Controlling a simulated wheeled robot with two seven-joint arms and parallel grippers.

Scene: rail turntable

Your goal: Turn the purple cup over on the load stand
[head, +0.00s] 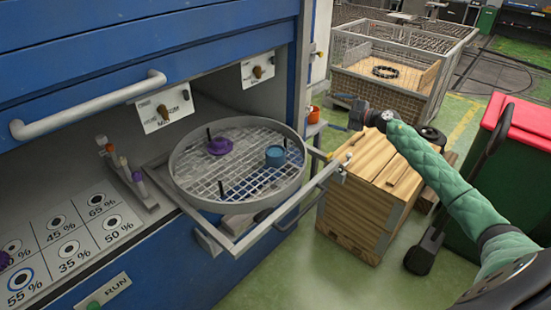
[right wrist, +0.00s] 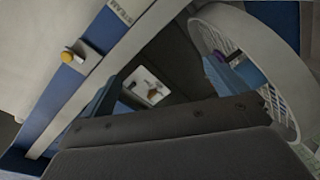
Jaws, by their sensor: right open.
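A purple piece (head: 220,146), low and wide with a raised middle, sits on the mesh of the round turntable basket (head: 177,170); I cannot tell if it is the cup. A smaller purple piece (head: 137,176) is in a narrow grey rack (head: 118,160), and another purple piece (head: 4,260) is cut off at the left edge. A small stand beside the machine, possibly the load stand, bears an orange cup (head: 314,115). My right gripper (head: 356,114) is open and empty, in the air right of the basket, above a wooden crate. My left gripper is out of view.
A blue cup (head: 275,156) and several dark upright pegs are on the basket. A grey rail frame (head: 290,207) juts out from the blue machine. The wooden crate (head: 365,195) stands on the floor; a mesh cage (head: 385,75) is behind and a red-lidded bin (head: 520,125) is at right.

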